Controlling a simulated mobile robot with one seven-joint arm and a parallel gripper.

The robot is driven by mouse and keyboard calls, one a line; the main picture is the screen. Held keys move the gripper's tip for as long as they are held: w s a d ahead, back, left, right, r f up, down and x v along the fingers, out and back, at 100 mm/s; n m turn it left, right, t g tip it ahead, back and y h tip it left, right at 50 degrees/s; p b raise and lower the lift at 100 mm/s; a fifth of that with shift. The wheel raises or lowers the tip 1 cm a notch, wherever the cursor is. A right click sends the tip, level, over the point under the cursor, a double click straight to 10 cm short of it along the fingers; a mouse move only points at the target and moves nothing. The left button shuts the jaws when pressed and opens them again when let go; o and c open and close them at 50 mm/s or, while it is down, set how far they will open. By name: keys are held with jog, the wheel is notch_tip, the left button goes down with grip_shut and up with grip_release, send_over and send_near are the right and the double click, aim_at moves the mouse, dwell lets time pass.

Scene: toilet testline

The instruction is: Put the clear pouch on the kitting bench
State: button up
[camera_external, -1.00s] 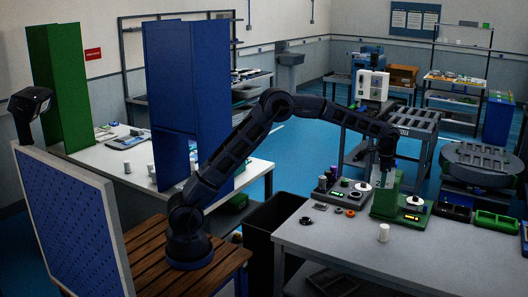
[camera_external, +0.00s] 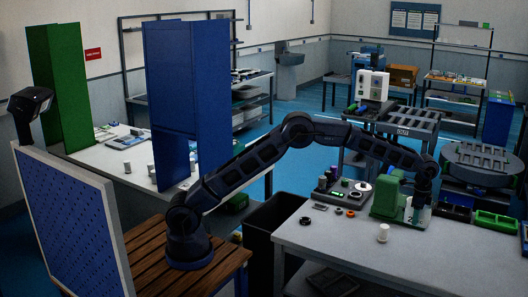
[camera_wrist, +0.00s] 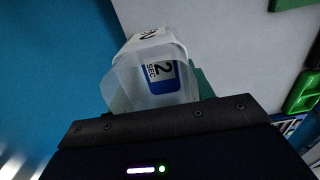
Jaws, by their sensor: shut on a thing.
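The clear pouch (camera_wrist: 150,72) is a translucent, boxy piece with a blue and white label reading "2 SEC" in the wrist view. My gripper (camera_external: 419,200) is shut on it, beside the green machine, at the right of the external view. The pouch shows there as a pale shape (camera_external: 411,217) with a "2", hanging upright below the gripper. My gripper's dark edge hides the pouch's near end in the wrist view, and the fingertips are not clear. Which surface is the kitting bench I cannot tell; a pale worktable (camera_external: 330,248) stands below.
The green machine (camera_external: 386,199) stands just left of the pouch. A dark fixture (camera_external: 342,192) is farther left, and green bins (camera_external: 494,220) lie to the right. A white cylinder (camera_external: 383,232) stands in front. The table's front middle is mostly clear. Another pale bench (camera_external: 100,160) is at left.

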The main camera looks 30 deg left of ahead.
jog(key=shift+f, duration=0.5)
notch_tip(320, 180, down, 20)
jog(key=shift+r, duration=0.2)
dwell(0.4)
jog(key=shift+f, duration=0.15)
jog(key=o, duration=1)
jog(key=r, duration=1)
jog(key=shift+w+r, duration=0.25)
jog(key=shift+r, duration=0.15)
